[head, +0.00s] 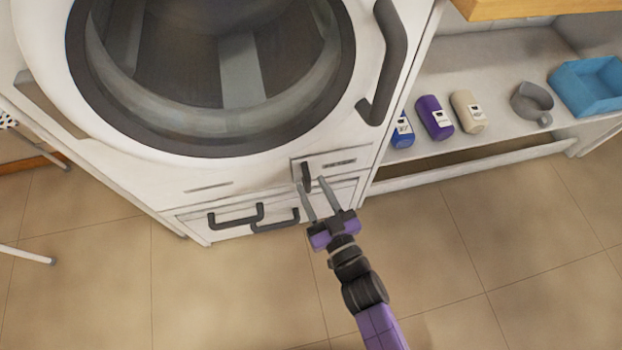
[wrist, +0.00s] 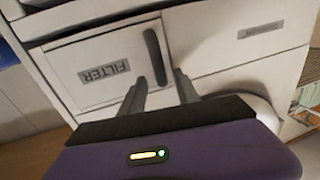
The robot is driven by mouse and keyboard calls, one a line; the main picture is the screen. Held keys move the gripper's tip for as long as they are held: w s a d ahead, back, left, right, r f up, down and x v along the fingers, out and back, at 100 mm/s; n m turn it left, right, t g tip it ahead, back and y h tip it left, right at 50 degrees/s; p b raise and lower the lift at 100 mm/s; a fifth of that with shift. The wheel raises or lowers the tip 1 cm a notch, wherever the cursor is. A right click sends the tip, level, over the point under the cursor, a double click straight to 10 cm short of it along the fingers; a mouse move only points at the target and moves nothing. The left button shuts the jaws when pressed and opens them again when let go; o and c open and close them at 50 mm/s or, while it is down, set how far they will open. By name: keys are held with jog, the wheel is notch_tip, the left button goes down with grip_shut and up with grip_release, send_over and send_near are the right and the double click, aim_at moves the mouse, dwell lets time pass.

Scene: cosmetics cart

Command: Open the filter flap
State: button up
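The filter flap (head: 345,170) is a small white door low on the front of a white washing machine. It looks shut, flush with the front. It also shows in the wrist view (wrist: 95,90), with its FILTER label upside down. Its dark upright handle (head: 306,177) also shows in the wrist view (wrist: 154,56). My gripper (head: 311,184) is open, its two grey fingers pointing at the handle. In the wrist view the handle's near end lies between the fingertips (wrist: 160,76). Whether a finger touches it, I cannot tell.
The washing machine's round glass door (head: 210,70) is above the flap. Two dark bar handles (head: 236,216) (head: 276,224) sit low to the left. A shelf on the right holds bottles (head: 434,117), a grey cup (head: 531,101) and a blue bin (head: 590,86). The tiled floor is clear.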

aim_at(309, 183)
jog(key=shift+b+x, duration=0.35)
jog(key=shift+x, duration=1.25)
grip_shut()
jog(key=shift+a, duration=0.1)
